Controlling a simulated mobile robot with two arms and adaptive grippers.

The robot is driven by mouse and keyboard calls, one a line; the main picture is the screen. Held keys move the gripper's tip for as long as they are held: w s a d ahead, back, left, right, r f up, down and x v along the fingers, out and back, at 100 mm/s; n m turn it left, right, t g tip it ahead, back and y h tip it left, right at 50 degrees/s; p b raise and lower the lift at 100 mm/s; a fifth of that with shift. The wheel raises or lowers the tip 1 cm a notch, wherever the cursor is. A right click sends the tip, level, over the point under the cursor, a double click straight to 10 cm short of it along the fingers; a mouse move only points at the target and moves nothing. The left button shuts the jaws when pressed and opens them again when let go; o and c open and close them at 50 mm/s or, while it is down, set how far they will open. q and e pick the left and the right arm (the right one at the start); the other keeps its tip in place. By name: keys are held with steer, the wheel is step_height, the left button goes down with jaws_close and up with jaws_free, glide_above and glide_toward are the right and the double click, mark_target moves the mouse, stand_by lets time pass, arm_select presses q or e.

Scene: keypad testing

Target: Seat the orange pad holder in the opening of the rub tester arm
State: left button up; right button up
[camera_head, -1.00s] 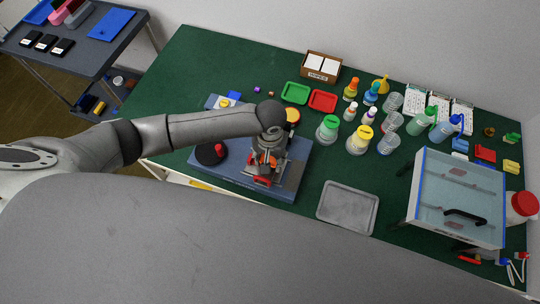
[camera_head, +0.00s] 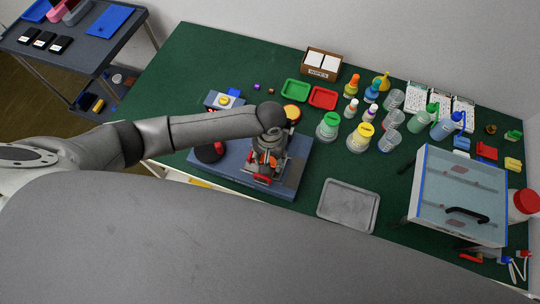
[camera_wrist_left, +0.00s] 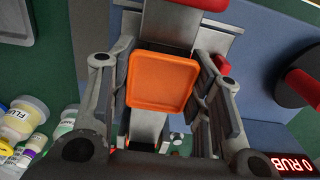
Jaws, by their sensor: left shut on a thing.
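My left gripper (camera_wrist_left: 165,85) is shut on the orange pad holder (camera_wrist_left: 161,82), a square orange pad between its two fingers in the left wrist view. In the head view the gripper (camera_head: 265,162) is over the rub tester (camera_head: 290,183), a blue-grey base with a metal mechanism and red parts. The rub tester's metal arm (camera_wrist_left: 168,26) runs behind the holder in the wrist view. The opening is hidden by the holder and fingers, so I cannot tell whether the holder is inside it. My right gripper is not in view.
A red knob on a dark disc (camera_head: 211,151) stands at the base's left. A grey tray (camera_head: 348,206) lies to the right, with a clear-lidded box (camera_head: 460,195) beyond. Bottles and cups (camera_head: 360,137) stand behind. Green tabletop between base and tray is clear.

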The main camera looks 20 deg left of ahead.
arm_select(q)
steer(key=o, duration=1)
step_height(320, 180, up, 12)
steer(key=shift+f, duration=0.1)
